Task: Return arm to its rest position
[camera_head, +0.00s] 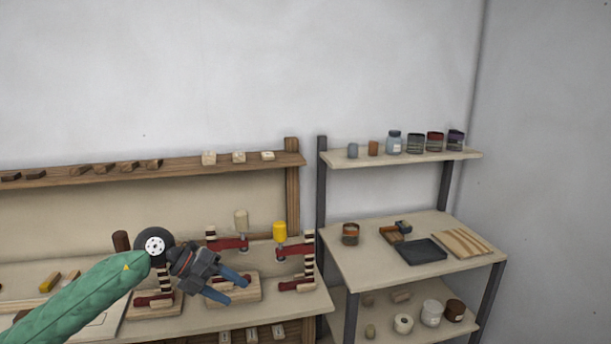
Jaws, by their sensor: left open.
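My left arm comes in from the lower left in a green sleeve. My left gripper (234,289) is open and empty, its two blue fingers pointing right and slightly down. In the picture it lies in front of a pale wooden block (247,287) on the workbench (205,318); I cannot tell how far above the bench it is. The arm and gripper hide part of a red clamp (155,299) on the left. My right gripper does not show.
A metal-framed shelf unit (345,262) stands at the right with jars, a dark tray (420,251) and wood strips (461,243). A wooden wall shelf (185,171) runs behind.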

